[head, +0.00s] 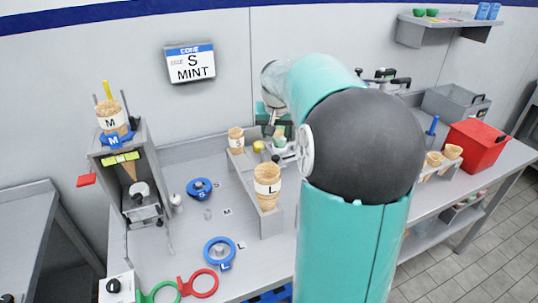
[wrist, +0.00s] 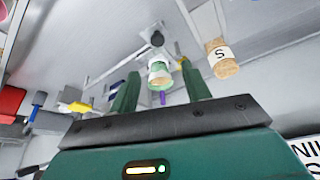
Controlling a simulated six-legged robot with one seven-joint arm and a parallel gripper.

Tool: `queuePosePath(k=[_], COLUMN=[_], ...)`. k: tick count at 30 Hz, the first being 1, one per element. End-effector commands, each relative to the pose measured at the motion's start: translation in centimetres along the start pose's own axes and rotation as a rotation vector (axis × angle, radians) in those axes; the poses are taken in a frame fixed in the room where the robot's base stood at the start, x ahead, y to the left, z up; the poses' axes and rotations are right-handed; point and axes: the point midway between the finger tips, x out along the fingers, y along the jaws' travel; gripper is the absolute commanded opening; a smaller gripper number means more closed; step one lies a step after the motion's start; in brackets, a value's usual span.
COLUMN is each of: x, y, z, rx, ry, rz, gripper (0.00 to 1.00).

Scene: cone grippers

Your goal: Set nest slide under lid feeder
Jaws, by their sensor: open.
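My gripper (wrist: 160,82) is open, with its two green fingers apart in the wrist view. Between and beyond them is a small green-and-white cup-like part (wrist: 159,72) with a black knob (wrist: 157,39) by it on a grey plate. I cannot tell whether the fingers touch it. In the head view this part (head: 280,143) is near my gripper (head: 271,130), partly behind my arm. I cannot tell for certain which parts are the nest slide and the lid feeder.
A cone marked S (head: 236,140) stands close to my gripper, also in the wrist view (wrist: 221,60). A cone marked L (head: 267,186) stands in front on a grey rack. Blue rings (head: 219,252) lie on the bench. A red bin (head: 475,145) is at right.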

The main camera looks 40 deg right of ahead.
Motion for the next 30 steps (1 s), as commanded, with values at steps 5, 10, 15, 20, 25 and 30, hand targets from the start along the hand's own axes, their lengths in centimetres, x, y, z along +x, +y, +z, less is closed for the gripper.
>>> queuePosePath(k=[5,10,15,20,25,30], x=[2.7,6.1,9.4,11.9,13.1,13.3], y=[0.3,0.4,0.2,0.1,0.0,0.0], z=[0.2,0.2,0.2,0.1,0.1,0.1], rx=[0.004,0.005,0.003,0.002,0.0,0.001], ry=[-0.006,-0.006,-0.005,-0.003,-0.001,0.0], rz=[0.001,0.001,0.001,0.001,0.001,0.0], gripper=[0.48,0.48,0.48,0.48,0.48,0.48])
